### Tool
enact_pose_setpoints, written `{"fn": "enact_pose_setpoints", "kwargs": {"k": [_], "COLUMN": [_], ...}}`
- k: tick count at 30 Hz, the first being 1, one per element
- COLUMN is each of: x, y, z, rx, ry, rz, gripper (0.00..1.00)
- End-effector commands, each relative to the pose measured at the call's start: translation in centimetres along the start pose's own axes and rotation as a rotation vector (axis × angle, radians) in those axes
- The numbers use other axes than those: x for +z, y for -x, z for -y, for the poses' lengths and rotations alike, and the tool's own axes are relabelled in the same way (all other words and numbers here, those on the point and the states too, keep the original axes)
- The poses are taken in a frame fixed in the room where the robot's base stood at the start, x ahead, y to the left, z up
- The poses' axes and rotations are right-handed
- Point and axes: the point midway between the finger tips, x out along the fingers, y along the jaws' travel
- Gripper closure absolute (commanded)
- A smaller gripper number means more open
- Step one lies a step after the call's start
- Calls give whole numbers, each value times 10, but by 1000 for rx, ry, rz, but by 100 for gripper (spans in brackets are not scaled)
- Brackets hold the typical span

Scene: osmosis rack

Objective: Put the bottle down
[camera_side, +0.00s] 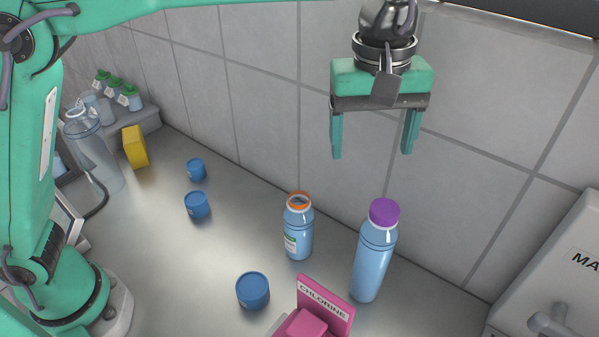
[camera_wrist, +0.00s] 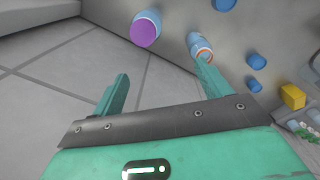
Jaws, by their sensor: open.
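My gripper (camera_side: 373,152) is open and empty, with its two green fingers pointing down, above the counter near the tiled wall. A tall blue bottle with a purple cap (camera_side: 373,255) stands upright on the counter below and apart from the fingers. A shorter blue bottle with an orange rim (camera_side: 299,230) and a white-green label stands upright to its left, its mouth uncapped. In the wrist view the purple-capped bottle (camera_wrist: 147,28) and the orange-rimmed bottle (camera_wrist: 198,46) show beyond the fingertips of my gripper (camera_wrist: 162,83). I cannot tell which bottle the task means.
Blue caps or small cups (camera_side: 253,290) are scattered on the counter. A pink chlorine holder (camera_side: 324,308) stands at the front. A yellow block (camera_side: 135,147) and a large clear bottle (camera_side: 93,150) are at the left. A white unit (camera_side: 555,275) stands at the right.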

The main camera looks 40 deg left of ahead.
Motion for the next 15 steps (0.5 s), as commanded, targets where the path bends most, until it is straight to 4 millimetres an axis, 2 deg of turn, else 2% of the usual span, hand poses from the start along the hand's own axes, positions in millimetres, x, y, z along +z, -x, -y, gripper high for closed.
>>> {"fn": "enact_pose_setpoints", "kwargs": {"k": [6,15], "x": [-44,-86], "y": [19,28], "z": [50,132], "rx": [64,139], "ry": [-96,-253], "rz": [-25,-95], "gripper": [23,23]}}
